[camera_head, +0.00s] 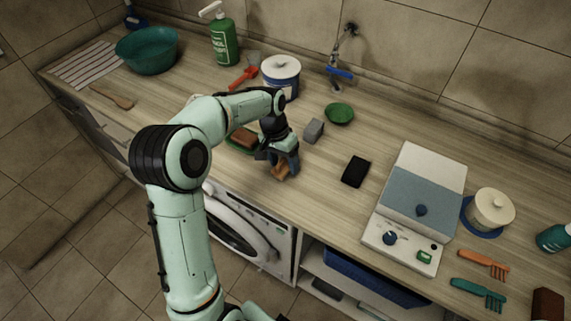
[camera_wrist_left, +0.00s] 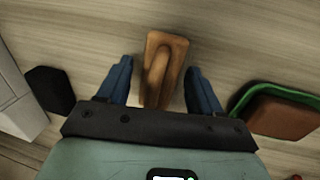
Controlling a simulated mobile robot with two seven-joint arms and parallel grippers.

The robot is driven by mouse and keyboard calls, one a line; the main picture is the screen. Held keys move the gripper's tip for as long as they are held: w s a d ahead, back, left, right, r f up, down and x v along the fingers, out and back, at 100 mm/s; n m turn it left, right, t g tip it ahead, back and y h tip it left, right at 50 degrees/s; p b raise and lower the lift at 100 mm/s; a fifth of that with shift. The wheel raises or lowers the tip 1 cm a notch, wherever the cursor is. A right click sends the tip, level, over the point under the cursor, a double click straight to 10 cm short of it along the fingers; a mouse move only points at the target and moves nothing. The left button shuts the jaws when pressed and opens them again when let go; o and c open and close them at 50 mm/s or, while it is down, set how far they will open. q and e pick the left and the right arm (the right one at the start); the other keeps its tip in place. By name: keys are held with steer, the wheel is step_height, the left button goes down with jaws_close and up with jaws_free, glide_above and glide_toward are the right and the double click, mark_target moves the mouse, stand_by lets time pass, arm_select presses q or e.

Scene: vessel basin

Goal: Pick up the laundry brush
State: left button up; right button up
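The laundry brush, a brown wooden block with a raised grip (camera_wrist_left: 162,62), lies on the counter in the left wrist view. In the head view its lower part (camera_head: 280,173) shows below my left gripper, which hides the rest. My left gripper (camera_head: 284,161) points down over the brush. In the left wrist view its two blue fingers (camera_wrist_left: 159,84) stand apart, one on each side of the brush, with gaps between them and the wood. My right gripper is not in view.
A green dish (camera_wrist_left: 243,96) with a brown block (camera_wrist_left: 285,118) lies close by. A grey block (camera_head: 314,130), a black pad (camera_head: 355,171) and a scale-like appliance (camera_head: 422,190) stand to the right. The counter's front edge is near, above a washing machine (camera_head: 250,232).

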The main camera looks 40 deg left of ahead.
arm_select(q)
steer(key=c, duration=0.9)
steer(key=shift+o, duration=0.2)
steer(key=shift+r, duration=0.15)
step_height(320, 180, up, 20)
steer(key=p, duration=0.3)
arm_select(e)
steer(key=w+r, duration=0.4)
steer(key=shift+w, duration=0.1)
arm_select(q)
steer(key=shift+o, duration=0.8)
steer(key=shift+c, duration=0.2)
steer(key=shift+f, duration=0.2)
